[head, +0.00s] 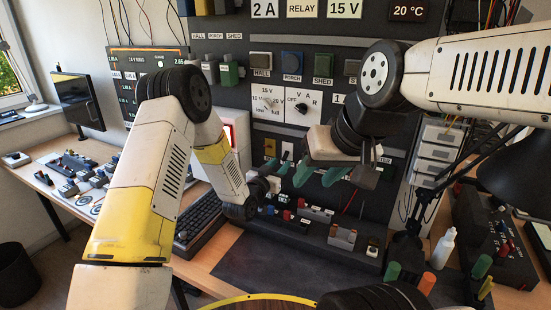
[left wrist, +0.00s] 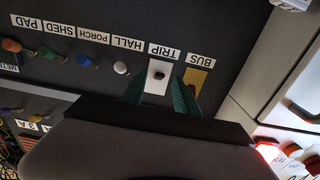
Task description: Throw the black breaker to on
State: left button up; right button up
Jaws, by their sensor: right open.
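A black knob (left wrist: 159,75) sits on a white plate marked TRIP in the left wrist view, where the labels appear upside down. I cannot tell for sure that it is the black breaker, or its position. My left gripper (left wrist: 158,94) has its green fingers apart, one on each side of the plate's lower part, with nothing held. In the head view my left gripper (head: 283,168) is partly hidden at the panel, by the tan BUS plate (head: 270,147). My right gripper (head: 319,177) is open and empty, in front of the panel, to the right.
White, blue, green and orange knobs line up left of TRIP in the left wrist view; the blue one (left wrist: 84,60) is marked PORCH. A terminal rail (head: 310,232) stands below the panel. A keyboard (head: 200,222), white bottle (head: 444,248) and screwdrivers (head: 427,283) are on the bench.

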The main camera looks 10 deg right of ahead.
aim_at(284, 159)
pick_arm(q)
jog(key=shift+x, duration=2)
grip_shut()
